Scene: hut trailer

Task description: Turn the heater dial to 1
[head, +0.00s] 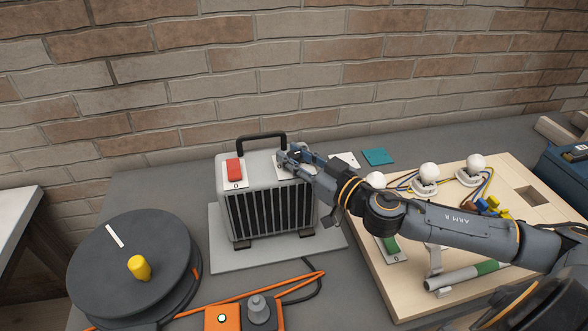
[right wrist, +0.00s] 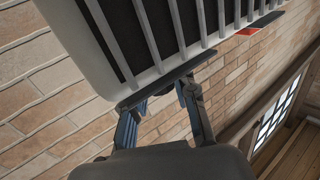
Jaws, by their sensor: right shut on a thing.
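The heater (head: 259,173) is a light grey box with a dark front grille and a black top handle. It stands upright on a grey mat. A red switch (head: 234,168) marked 0 sits at its top left. My right gripper (head: 290,158) is at the heater's top right, shut on what appears to be the dial there. The fingers cover the dial, so its pointer and setting cannot be read. In the right wrist view, the heater's grille (right wrist: 165,25) fills the top, with the fingers at its edge. My left gripper is not in view.
A black cable reel (head: 130,262) with a yellow knob stands at the left. An orange box (head: 222,318) and cable lie in front. A wooden board (head: 405,295) with bulbs and wires is at the right, under my right arm. A brick wall (head: 300,70) stands behind.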

